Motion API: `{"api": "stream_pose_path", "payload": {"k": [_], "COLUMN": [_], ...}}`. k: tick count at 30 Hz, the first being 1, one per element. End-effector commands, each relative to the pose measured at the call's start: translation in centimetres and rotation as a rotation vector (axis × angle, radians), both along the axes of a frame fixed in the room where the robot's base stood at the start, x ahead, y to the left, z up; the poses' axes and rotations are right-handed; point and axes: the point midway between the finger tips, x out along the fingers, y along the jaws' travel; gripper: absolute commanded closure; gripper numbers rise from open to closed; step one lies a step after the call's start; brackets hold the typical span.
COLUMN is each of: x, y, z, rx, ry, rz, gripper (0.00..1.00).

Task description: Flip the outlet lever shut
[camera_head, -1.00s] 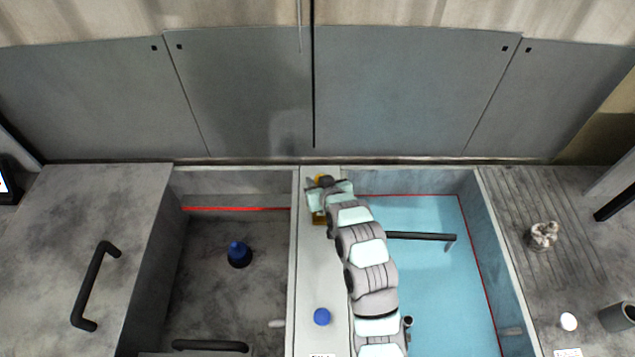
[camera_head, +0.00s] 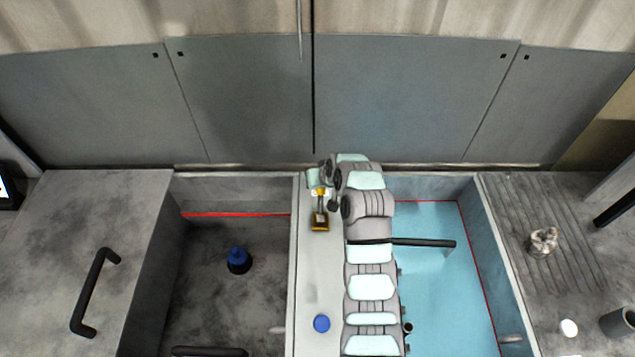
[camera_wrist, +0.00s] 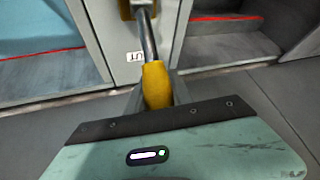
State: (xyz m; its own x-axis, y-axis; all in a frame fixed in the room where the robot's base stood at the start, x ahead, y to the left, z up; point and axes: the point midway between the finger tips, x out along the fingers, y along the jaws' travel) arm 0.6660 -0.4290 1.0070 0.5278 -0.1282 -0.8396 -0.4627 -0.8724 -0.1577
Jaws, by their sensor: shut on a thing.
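The outlet lever (camera_head: 320,205) is on the pale strip between the two basins, with a yellow base, a metal shaft and a yellow grip. It stretches from its base back toward the rear panels. The wrist view shows the lever's yellow grip (camera_wrist: 156,85) between the fingers of my gripper (camera_wrist: 158,98), and its metal shaft runs away from me. My gripper (camera_head: 318,187) is shut on the yellow grip at the lever's far end in the head view. The fingertips are partly hidden by the grip and the gripper's body.
A blue-water basin (camera_head: 440,290) with a black bar (camera_head: 420,242) lies right of the strip. A dark basin (camera_head: 200,310) with a blue-topped plug (camera_head: 238,258) lies left. A blue button (camera_head: 321,323) sits nearer on the strip. Grey panels (camera_head: 400,100) close off the back.

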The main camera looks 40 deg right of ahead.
Motion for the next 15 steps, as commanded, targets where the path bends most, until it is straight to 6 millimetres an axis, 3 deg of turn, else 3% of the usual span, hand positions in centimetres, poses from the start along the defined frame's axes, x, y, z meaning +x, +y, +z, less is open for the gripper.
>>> {"api": "stream_pose_path", "payload": {"k": [9, 10, 15], "x": [-0.12, -0.13, -0.11], "y": [0.08, 0.08, 0.06], "z": [-0.42, -0.44, -0.37], "rx": [0.005, 0.005, 0.004], "ry": [0.006, 0.006, 0.005], "rz": [-0.002, -0.002, -0.002], "gripper": [1.00, 0.72, 0.58]}}
